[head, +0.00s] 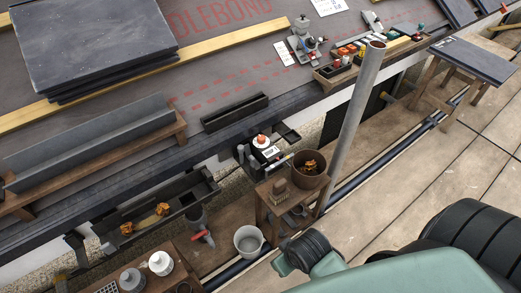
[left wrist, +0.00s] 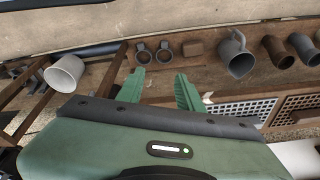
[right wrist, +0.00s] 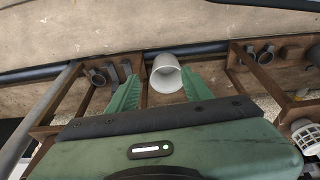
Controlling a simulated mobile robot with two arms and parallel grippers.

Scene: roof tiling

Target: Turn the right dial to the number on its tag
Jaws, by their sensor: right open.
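I cannot make out a right dial or a readable number tag for certain. In the head view a small grey device (head: 303,43) with coloured knobs stands on the roof slope, with a white card (head: 283,53) beside it. A black and white unit (head: 267,153) with an orange-topped part sits lower, by the eave. Its markings are too small to read. My left gripper (left wrist: 160,85) is open and empty in the left wrist view, pointing toward a wooden shelf. My right gripper (right wrist: 160,90) is open and empty in the right wrist view, with a pale bucket (right wrist: 166,75) beyond its fingertips.
A grey pipe (head: 354,115) rises beside the eave. A gutter trough (head: 160,215) holds orange-brown clumps. Slates (head: 95,45) are stacked upper left. Paving at right is mostly clear.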

